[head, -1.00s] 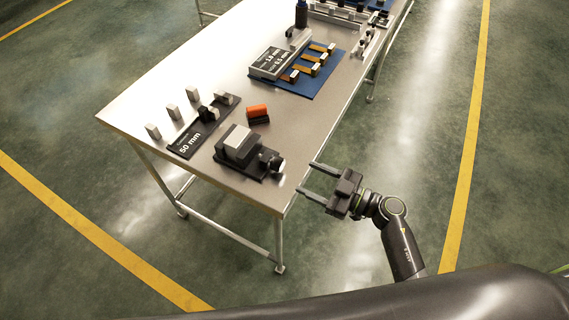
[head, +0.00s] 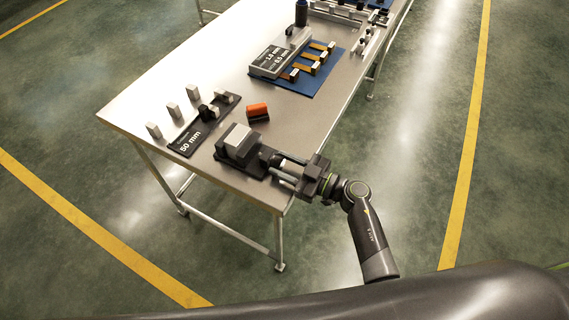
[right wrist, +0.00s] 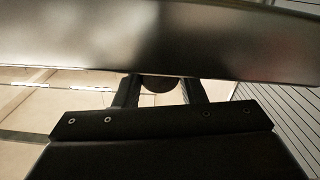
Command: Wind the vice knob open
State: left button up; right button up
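The black vice (head: 232,160) sits near the front edge of the table, with a pale grey block (head: 238,139) in its top. Its dark knob (head: 267,155) sticks out on the right side and is partly hidden by my gripper. My right gripper (head: 277,167) reaches in from the right, its two fingers on either side of the knob. In the right wrist view the knob's round end (right wrist: 158,84) fills the gap between the fingertips, which look closed on it. My left gripper is not in view.
An orange and black piece (head: 258,112) lies just behind the vice. A black 50 mm gauge board (head: 187,147) and several small upright blocks stand to the left. A blue mat (head: 318,86) with parts lies farther back. Bare table lies between.

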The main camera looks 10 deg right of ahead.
jog(key=c, duration=0.5)
jog(key=shift+o, duration=0.2)
jog(key=n+p, duration=0.1)
jog(key=n, duration=0.2)
jog(key=shift+p, duration=0.35)
jog(key=shift+n+p, duration=0.35)
jog(key=shift+n, duration=1.55)
jog(key=o, duration=1)
jog(key=shift+f, duration=0.1)
